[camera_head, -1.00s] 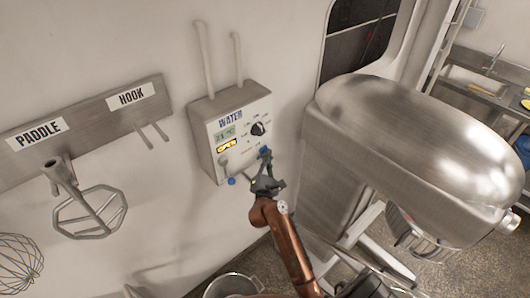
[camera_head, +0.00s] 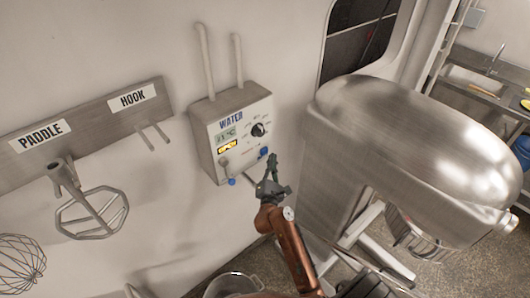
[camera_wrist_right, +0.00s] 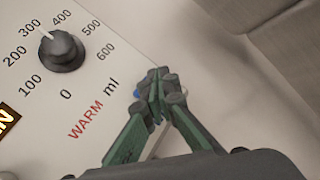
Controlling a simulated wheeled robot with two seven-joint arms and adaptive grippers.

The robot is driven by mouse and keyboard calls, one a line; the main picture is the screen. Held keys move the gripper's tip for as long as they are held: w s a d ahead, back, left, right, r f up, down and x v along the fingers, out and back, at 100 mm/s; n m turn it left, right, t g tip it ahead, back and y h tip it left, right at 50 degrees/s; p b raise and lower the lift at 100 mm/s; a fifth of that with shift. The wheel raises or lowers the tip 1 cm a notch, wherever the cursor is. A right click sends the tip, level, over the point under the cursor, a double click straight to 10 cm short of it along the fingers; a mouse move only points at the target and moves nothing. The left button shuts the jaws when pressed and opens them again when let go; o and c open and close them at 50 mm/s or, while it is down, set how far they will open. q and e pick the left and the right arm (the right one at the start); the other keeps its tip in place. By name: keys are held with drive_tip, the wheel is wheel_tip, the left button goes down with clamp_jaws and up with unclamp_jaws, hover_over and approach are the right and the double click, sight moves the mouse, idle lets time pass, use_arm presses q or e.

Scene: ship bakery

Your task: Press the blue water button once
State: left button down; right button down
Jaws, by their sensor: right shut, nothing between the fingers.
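The water box (camera_head: 203,140) is a pale wall unit marked WATER, with a small display (camera_head: 226,138), a lit yellow label (camera_head: 227,148) and a black dial (camera_head: 258,130). The blue button (camera_head: 263,152) sits at the lower right of its front. The dial (camera_wrist_right: 62,50) is at upper left there. My left gripper is not in view.
A second blue part (camera_head: 231,181) is under the box's lower edge. A large steel mixer (camera_head: 400,140) stands close to the right of my right arm. A paddle (camera_head: 90,212) and a whisk (camera_head: 20,262) hang at left. A metal bowl (camera_head: 232,284) is below.

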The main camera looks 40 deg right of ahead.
drive_tip(key=shift+s+d+p, duration=0.15)
drive_tip(key=shift+s+p, duration=0.35)
drive_tip(key=shift+s, duration=1.55)
drive_tip(key=shift+r, duration=0.1)
